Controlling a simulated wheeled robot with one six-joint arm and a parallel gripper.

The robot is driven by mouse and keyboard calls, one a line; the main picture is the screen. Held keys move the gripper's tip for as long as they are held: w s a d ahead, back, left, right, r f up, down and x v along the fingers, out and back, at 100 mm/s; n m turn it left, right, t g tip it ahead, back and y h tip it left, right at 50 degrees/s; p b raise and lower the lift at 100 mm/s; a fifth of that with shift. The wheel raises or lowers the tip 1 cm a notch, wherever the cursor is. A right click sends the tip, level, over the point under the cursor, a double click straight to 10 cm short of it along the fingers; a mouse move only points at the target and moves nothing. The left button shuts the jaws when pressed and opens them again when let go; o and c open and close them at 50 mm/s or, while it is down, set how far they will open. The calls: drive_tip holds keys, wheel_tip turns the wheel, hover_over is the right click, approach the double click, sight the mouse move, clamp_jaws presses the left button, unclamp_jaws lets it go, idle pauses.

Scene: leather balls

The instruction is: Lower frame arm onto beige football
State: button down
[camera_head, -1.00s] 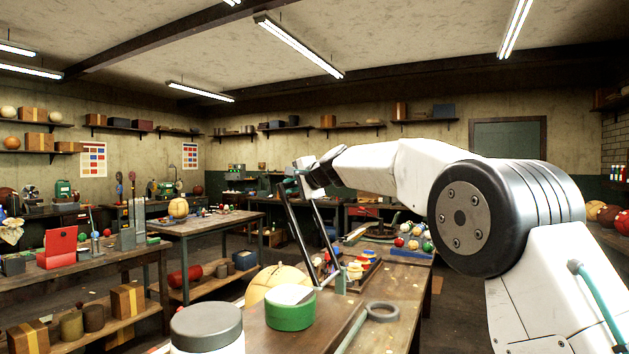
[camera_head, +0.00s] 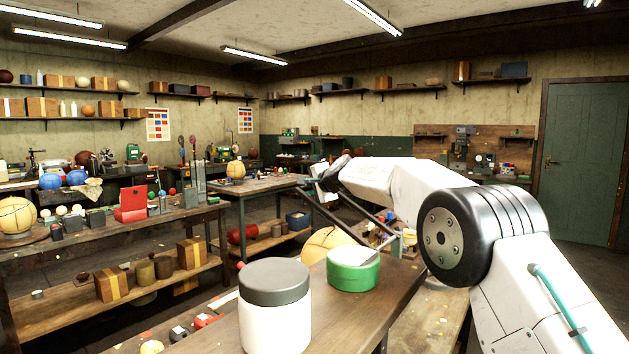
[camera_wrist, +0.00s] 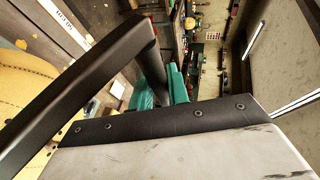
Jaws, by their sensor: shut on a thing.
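The beige football (camera_head: 323,246) sits on the bench, partly hidden behind a green tin. The frame arm (camera_head: 352,206), a pair of dark bars, slopes down to the right from my gripper (camera_head: 318,187), just above and behind the ball in the head view. My gripper is shut on the frame arm's upper end. In the wrist view the frame arm (camera_wrist: 75,92) crosses at a slant close to the camera, with the football (camera_wrist: 30,95) at the left edge. I cannot tell whether bar and ball touch.
A white jar with a grey lid (camera_head: 275,310) and the green tin (camera_head: 353,270) stand on the near bench in front of the ball. Small coloured items (camera_head: 385,235) lie behind. Another bench (camera_head: 110,243) at left is crowded.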

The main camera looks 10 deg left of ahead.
drive_tip(key=shift+w+a+f+g+h, duration=0.15)
drive_tip(key=shift+f+h, duration=0.05)
drive_tip(key=shift+f, duration=0.45)
drive_tip(key=shift+w+a+f+g+h, duration=0.1)
drive_tip(key=shift+a+f+g+h, duration=0.1)
drive_tip(key=shift+f, duration=0.4)
drive_tip(key=shift+d, duration=0.1)
drive_tip(key=c, duration=1.3)
unclamp_jaws()
drive_tip(key=shift+d+r, duration=0.1)
drive_tip(key=shift+d, duration=0.05)
drive_tip(key=shift+c, duration=0.2)
drive_tip(key=shift+r, duration=0.1)
drive_tip(key=shift+a+r, duration=0.1)
drive_tip(key=shift+a, duration=0.2)
drive_tip(key=v, duration=0.8)
